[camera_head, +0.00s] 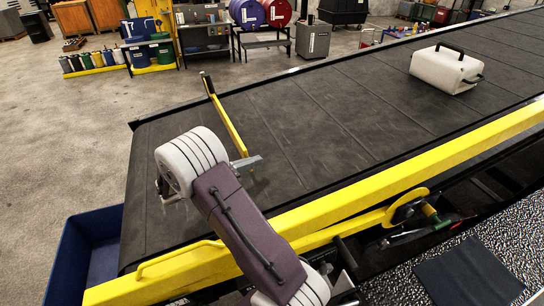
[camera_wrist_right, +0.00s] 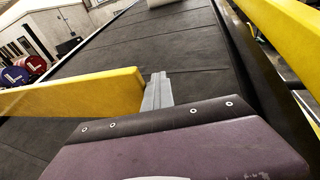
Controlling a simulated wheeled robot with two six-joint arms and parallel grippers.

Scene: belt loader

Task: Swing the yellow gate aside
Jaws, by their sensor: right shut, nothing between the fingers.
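The yellow gate (camera_head: 228,122) is a thin bar above the left end of the dark conveyor belt (camera_head: 330,110). It runs from a dark-tipped far end down to my right gripper (camera_head: 250,162). In the right wrist view the gate (camera_wrist_right: 75,93) comes in from the left, and its end meets the side of my grey fingers (camera_wrist_right: 157,92). The fingers are shut with nothing between them, just right of the gate's near end. I cannot tell whether they press on it. My right wrist hides part of the belt. My left gripper is out of view.
A white case (camera_head: 446,68) with a black handle stands on the belt at the upper right. A thick yellow rail (camera_head: 400,172) runs along the belt's near side. A blue bin (camera_head: 75,262) stands at the lower left. The belt's middle is clear.

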